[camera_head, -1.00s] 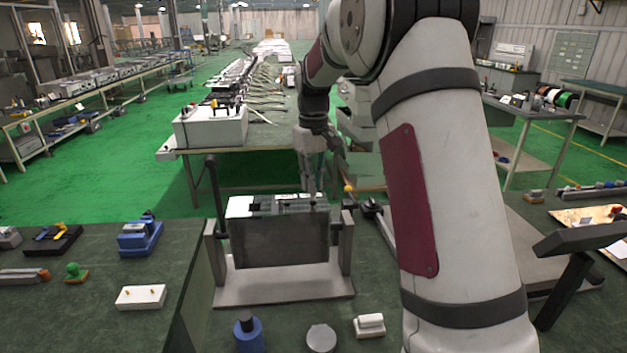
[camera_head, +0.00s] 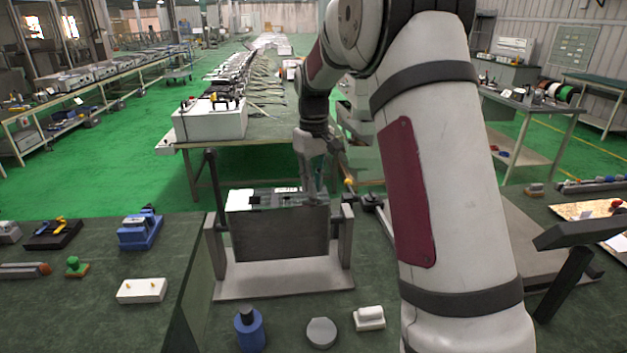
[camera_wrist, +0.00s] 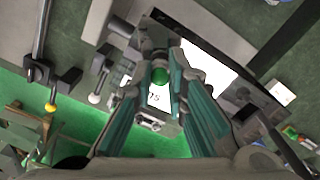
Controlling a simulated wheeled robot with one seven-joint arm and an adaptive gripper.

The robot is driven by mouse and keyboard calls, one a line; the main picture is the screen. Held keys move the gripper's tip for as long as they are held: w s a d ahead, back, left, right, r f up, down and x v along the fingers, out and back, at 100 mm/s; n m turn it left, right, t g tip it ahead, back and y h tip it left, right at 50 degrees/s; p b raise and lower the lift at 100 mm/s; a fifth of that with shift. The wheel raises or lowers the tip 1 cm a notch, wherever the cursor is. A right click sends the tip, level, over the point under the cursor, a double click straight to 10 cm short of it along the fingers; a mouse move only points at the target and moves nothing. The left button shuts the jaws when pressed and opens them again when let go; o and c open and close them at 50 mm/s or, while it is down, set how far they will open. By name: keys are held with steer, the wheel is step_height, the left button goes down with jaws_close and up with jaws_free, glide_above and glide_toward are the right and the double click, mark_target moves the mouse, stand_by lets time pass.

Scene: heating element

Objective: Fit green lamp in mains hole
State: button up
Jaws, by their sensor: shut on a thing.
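The green lamp (camera_wrist: 159,75) shows as a small round green cap between my fingertips in the wrist view. My gripper (camera_wrist: 157,62) is shut on it. In the head view my gripper (camera_head: 316,193) points down over the right part of the top of a grey box-shaped unit (camera_head: 280,236) held in a stand. The wrist view shows a white panel face (camera_wrist: 205,62) with printed letters close by the lamp. The mains hole cannot be made out, and I cannot tell whether the lamp touches the panel.
The stand's side posts (camera_head: 346,240) rise on both sides of the unit. A blue bottle (camera_head: 249,330), a round grey disc (camera_head: 321,333) and a white block (camera_head: 369,318) sit in front. A white block with two pins (camera_head: 142,290) lies on the left bench.

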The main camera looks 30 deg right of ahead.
steer(key=shift+f, duration=0.45)
steer(key=o, duration=0.8)
steer(key=shift+o, duration=0.2)
step_height(320, 180, up, 12)
stand_by(0.4)
